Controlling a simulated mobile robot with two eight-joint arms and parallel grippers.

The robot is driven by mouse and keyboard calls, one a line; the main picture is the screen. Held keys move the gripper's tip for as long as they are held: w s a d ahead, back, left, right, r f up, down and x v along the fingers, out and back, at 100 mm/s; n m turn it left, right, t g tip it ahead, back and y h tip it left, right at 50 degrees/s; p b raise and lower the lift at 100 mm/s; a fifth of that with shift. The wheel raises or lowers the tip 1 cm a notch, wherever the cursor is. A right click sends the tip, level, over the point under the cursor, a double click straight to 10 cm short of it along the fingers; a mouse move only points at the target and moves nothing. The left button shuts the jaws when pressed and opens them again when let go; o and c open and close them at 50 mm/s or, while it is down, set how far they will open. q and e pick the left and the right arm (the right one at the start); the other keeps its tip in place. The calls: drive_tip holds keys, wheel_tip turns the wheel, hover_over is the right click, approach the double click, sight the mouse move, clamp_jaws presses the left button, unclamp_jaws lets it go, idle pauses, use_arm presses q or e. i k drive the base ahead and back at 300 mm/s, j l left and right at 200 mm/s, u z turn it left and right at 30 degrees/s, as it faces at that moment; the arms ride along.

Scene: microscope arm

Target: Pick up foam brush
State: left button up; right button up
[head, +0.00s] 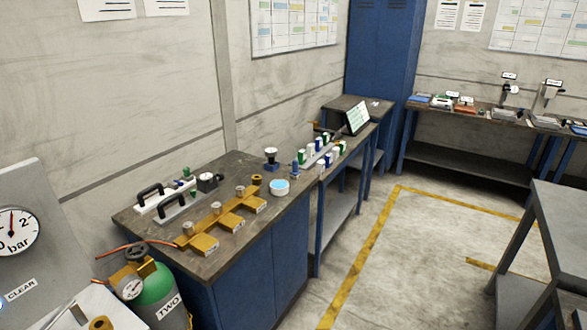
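I cannot make out a foam brush for certain in the head view; the objects on the benches are small. A dark-topped blue workbench (240,238) stands left of centre with several small items on it. Neither of my grippers is in view.
Brass-coloured blocks (205,244) and black-handled pieces (151,193) crowd the workbench. A green cylinder (157,288) and a pressure gauge (16,232) stand at lower left. A grey table (565,225) is at right. Floor with yellow lines (420,250) is clear between.

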sight(295, 174)
drive_tip(key=i+l+u, duration=0.1)
drive_tip(key=i+l, duration=0.2)
drive_tip(key=i+l+u, duration=0.1)
drive_tip(key=i+l, duration=0.2)
drive_tip(key=i, duration=0.2)
drive_tip(key=i+l+u, duration=0.15)
drive_tip(key=i+l, duration=0.2)
drive_tip(key=i+l+u, duration=0.1)
drive_tip(key=i+l, duration=0.3)
drive_tip(key=i+l+u, duration=0.1)
drive_tip(key=i+l, duration=0.25)
drive_tip(key=i+l+u, duration=0.1)
drive_tip(key=i+l, duration=0.2)
drive_tip(key=l, duration=0.2)
drive_tip(key=i+l+u, duration=0.15)
drive_tip(key=i+l, duration=0.2)
drive_tip(key=l, duration=0.15)
drive_tip(key=i+l+u, duration=0.1)
drive_tip(key=i+l, duration=0.2)
drive_tip(key=l, duration=0.2)
